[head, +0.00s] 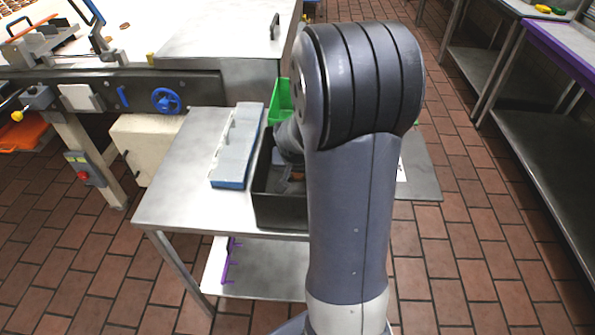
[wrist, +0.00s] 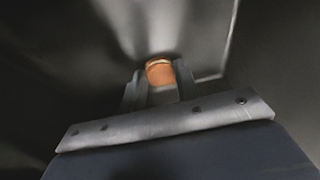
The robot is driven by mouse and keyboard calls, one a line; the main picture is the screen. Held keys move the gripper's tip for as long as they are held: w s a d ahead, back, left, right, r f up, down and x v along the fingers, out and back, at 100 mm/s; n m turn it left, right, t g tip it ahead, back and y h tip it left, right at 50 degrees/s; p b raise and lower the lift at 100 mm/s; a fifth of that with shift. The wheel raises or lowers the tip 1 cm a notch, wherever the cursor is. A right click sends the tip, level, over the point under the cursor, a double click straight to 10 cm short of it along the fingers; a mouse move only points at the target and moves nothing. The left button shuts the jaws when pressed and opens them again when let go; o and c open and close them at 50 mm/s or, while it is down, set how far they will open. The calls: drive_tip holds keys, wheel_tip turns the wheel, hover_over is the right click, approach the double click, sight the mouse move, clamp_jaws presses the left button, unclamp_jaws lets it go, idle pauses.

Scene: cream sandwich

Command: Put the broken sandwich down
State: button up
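The broken sandwich (wrist: 160,73), a small orange-brown round piece, shows in the wrist view between the two fingers of my gripper (wrist: 160,80). Both fingers look to be against its sides, so the gripper appears shut on it. Dark walls surround the gripper. In the head view my gripper (head: 291,180) reaches down inside a dark open bin (head: 280,212) on the metal table. My arm hides the bin's right part, and the sandwich cannot be made out clearly there.
A long grey and blue box (head: 237,145) lies on the metal table (head: 175,190) left of the bin. A green bin (head: 281,100) stands behind it. A large machine (head: 170,92) is at the back left. Metal benches (head: 545,150) stand at the right.

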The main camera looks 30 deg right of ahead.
drive_tip(key=o, duration=0.5)
drive_tip(key=shift+c, duration=0.2)
drive_tip(key=shift+r+p, duration=0.3)
drive_tip(key=shift+r, duration=0.15)
drive_tip(key=v, duration=1.1)
drive_tip(key=shift+r+p, duration=0.2)
drive_tip(key=shift+p, duration=0.25)
drive_tip(key=shift+a, duration=0.1)
drive_tip(key=b+x, duration=0.1)
drive_tip(key=x, duration=1.1)
drive_tip(key=shift+s+f, duration=0.15)
drive_tip(key=shift+f, duration=0.05)
drive_tip(key=shift+r, duration=0.9)
drive_tip(key=shift+f, duration=0.1)
